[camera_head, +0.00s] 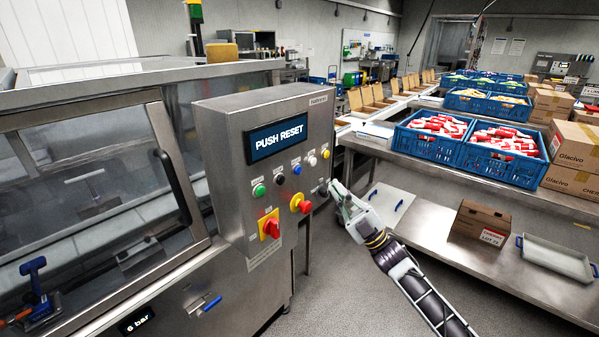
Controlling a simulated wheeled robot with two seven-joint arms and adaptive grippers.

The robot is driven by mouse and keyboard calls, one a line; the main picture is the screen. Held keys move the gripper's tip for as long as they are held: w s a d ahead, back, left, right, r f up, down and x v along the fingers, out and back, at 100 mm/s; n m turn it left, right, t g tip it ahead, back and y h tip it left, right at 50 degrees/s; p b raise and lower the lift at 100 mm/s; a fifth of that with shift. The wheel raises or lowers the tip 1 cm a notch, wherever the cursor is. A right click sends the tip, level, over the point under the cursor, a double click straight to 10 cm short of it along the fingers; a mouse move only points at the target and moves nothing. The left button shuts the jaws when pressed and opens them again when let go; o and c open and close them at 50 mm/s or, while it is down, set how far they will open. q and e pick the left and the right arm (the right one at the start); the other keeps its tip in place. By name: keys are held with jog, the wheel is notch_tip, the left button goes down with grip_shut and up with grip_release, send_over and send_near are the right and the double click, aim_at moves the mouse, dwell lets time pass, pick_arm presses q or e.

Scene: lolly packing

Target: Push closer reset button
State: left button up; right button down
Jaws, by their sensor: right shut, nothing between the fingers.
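The grey control box (225,150) of the closer stands at the centre, with a screen (278,138) reading "PUSH RESET". Lower are a red switch on yellow (270,228) and a red knob on yellow (300,204). My left gripper is out of view.
The machine's glass door (110,190) with a black handle is at left. At right, a steel bench (475,185) carries blue crates (500,174) of red and white packs. A brown carton (478,221) and a tray (556,262) are on the lower shelf.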

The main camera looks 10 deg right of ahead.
aim_at(298, 171)
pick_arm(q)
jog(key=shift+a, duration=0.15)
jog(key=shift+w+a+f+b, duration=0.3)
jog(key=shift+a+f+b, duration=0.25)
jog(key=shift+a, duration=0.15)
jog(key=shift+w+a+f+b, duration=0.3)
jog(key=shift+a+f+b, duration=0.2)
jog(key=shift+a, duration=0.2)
pick_arm(e)
jog(key=w+a, duration=0.5)
jog(key=w, duration=0.2)
jog(key=shift+a, duration=0.2)
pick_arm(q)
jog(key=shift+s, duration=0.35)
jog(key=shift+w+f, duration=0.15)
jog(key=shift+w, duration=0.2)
pick_arm(e)
jog(key=shift+w+a, duration=0.25)
jog(key=shift+w, duration=0.1)
